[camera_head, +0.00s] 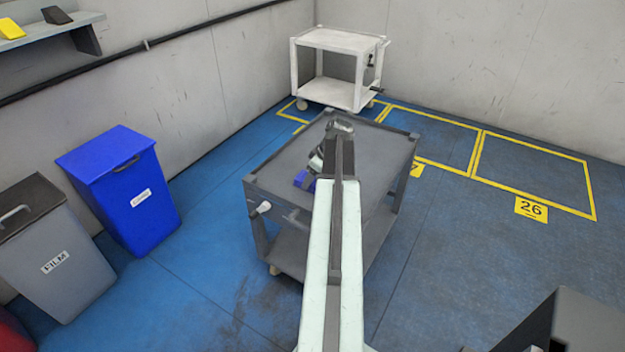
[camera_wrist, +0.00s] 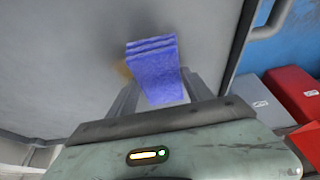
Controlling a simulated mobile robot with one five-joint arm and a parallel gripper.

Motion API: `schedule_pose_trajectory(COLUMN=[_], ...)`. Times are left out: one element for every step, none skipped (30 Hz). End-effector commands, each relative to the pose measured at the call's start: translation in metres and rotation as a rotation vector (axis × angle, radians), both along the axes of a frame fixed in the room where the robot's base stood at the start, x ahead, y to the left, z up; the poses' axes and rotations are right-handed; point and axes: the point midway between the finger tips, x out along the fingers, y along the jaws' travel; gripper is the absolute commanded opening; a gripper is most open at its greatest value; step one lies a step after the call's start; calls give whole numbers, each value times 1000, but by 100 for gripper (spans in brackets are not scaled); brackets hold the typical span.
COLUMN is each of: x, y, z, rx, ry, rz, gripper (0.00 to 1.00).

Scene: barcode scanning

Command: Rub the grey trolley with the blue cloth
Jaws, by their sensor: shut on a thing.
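The grey trolley (camera_head: 378,155) stands in the middle of the head view, with a flat top and a lower shelf. My arm reaches over its top. The blue cloth (camera_head: 305,180) shows at the left of my arm, over the trolley top. In the wrist view the folded blue cloth (camera_wrist: 152,70) is between the fingers of my gripper (camera_wrist: 155,90), which is shut on it. The grey trolley top (camera_wrist: 60,60) fills most of that view behind the cloth. A brownish patch (camera_wrist: 123,68) shows beside the cloth. I cannot tell whether the cloth touches the top.
A blue bin (camera_head: 125,195) and a grey bin (camera_head: 50,255) stand at the left. A white trolley (camera_head: 340,40) stands by the back wall. A shelf (camera_head: 60,28) is at upper left. Yellow-marked floor (camera_head: 535,175) at right is free. Red bins (camera_wrist: 295,95) show in the wrist view.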

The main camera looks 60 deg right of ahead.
Motion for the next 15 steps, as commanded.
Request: schedule_pose_trajectory(x=[1, 1, 2, 2, 2, 2, 2, 2, 2, 2, 2, 2, 2, 2, 2], y=[-7, -11, -15, -18, -21, -25, -27, -29, -30, -30, -30, -30, -30, -31, -33], z=[0, 1, 1, 1, 1, 1, 2, 2, 2, 2, 2, 2, 2, 1, 1], rx=[-1, -1, -1, 0, 0, 0, 0, 0, 0, 0, 0, 0, 0, 0, 0], ry=[0, 0, 0, 0, 0, 0, 0, 0, 0, 0, 0, 0, 0, 0, 0], rz=[-1, -1, -1, -1, -1, 0, 0, 0, 0, 0, 1, 1, 0, 0, 0], gripper=[27, 27, 27, 27, 27, 27, 27, 27, 27, 27, 27, 27, 27, 27, 27])
